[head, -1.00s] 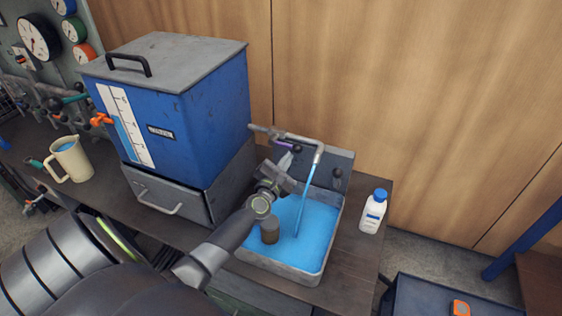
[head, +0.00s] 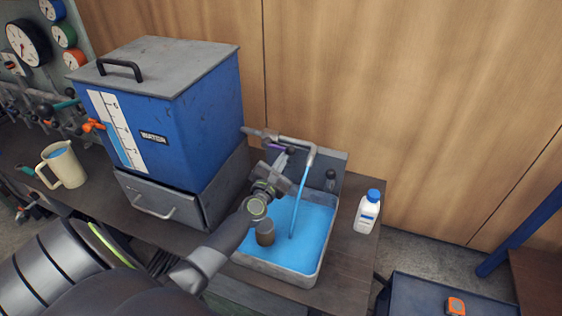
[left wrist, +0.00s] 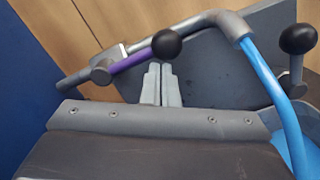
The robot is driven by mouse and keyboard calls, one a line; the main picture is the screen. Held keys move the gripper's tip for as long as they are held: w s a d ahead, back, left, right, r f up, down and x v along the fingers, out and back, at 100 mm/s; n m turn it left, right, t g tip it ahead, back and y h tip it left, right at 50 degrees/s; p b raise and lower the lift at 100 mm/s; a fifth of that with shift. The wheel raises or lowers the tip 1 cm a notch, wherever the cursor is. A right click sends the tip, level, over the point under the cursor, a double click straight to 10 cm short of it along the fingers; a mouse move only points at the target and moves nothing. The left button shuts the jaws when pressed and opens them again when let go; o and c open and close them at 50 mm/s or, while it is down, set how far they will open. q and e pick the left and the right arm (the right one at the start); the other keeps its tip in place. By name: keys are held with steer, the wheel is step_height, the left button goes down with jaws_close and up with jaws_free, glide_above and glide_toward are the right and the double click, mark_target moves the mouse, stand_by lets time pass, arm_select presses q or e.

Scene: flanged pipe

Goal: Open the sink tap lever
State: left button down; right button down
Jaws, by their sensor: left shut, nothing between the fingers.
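The tap lever (left wrist: 132,60) is a purple bar with a black ball knob (left wrist: 167,43) on a grey pivot at the tap pipe. It also shows small in the head view (head: 275,146), partly behind my gripper. My left gripper (head: 281,160) is over the back of the sink. In the left wrist view its fingers (left wrist: 159,72) are shut and empty, with tips just below the knob; I cannot tell whether they touch it. A blue stream (head: 300,198) runs from the grey spout (head: 310,154) into the sink (head: 318,262), which holds blue water. My right gripper is out of view.
A second black knob (left wrist: 298,38) stands on a stalk at the right. A blue water tank (head: 195,130) is left of the sink, and a white bottle with a blue cap (head: 367,214) is right of it. A jug (head: 65,168) stands far left.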

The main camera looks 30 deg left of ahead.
arm_select(q)
steer(key=shift+r+n, duration=0.3)
step_height(320, 180, up, 6)
steer(key=a+n+y+p, duration=0.1)
steer(key=n+p, duration=0.2)
steer(key=n, duration=0.9)
steer(key=shift+s+a+r+n+y, duration=0.15)
steer(key=shift+n+y, duration=0.15)
